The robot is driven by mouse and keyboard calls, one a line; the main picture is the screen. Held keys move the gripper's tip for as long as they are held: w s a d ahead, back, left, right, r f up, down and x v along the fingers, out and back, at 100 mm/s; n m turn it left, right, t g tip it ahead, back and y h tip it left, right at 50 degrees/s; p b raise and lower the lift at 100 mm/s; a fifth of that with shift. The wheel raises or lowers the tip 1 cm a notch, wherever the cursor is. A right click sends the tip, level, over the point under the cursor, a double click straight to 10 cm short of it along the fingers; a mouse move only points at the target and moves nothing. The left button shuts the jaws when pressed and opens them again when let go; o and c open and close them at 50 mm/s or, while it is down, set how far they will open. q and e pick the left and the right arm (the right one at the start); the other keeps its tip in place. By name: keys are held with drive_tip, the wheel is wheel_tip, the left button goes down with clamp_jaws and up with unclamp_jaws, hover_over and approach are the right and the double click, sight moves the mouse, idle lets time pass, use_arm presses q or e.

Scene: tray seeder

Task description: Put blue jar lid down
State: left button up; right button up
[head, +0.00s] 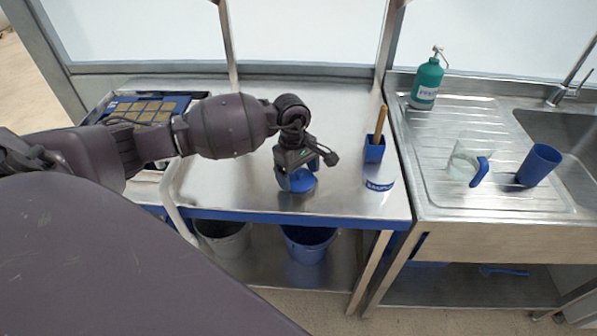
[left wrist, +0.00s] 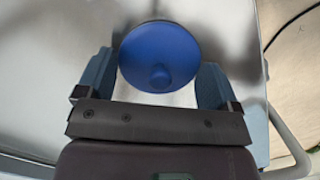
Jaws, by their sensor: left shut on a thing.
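The blue jar lid (head: 300,184) is round with a small knob and is at my left gripper, over the front middle of the steel table. In the left wrist view the lid (left wrist: 158,48) lies between the two fingers with its knob side facing the camera. My left gripper (head: 297,174) points down and is shut on the lid; it also shows in the left wrist view (left wrist: 158,72). The lid is low, close to the tabletop; I cannot tell whether it touches. My right gripper is not in view.
The steel table (head: 230,185) is bare around the lid. To the right stand a blue holder (head: 375,150) with a wooden-handled tool and a blue label (head: 380,185). A seed tray (head: 145,108) is at the left. The sink unit (head: 450,205) carries a green bottle (head: 427,84), a clear jug (head: 461,162) and a blue cup (head: 539,165).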

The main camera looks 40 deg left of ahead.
use_arm(q)
drive_tip(key=shift+f, duration=0.2)
drive_tip(key=o, duration=0.7)
drive_tip(key=shift+r, duration=0.2)
drive_tip(key=r, duration=0.4)
drive_tip(key=a+r, duration=0.1)
drive_tip(key=r, duration=0.7)
drive_tip(key=shift+w+a, duration=0.25)
drive_tip(key=shift+a, duration=0.15)
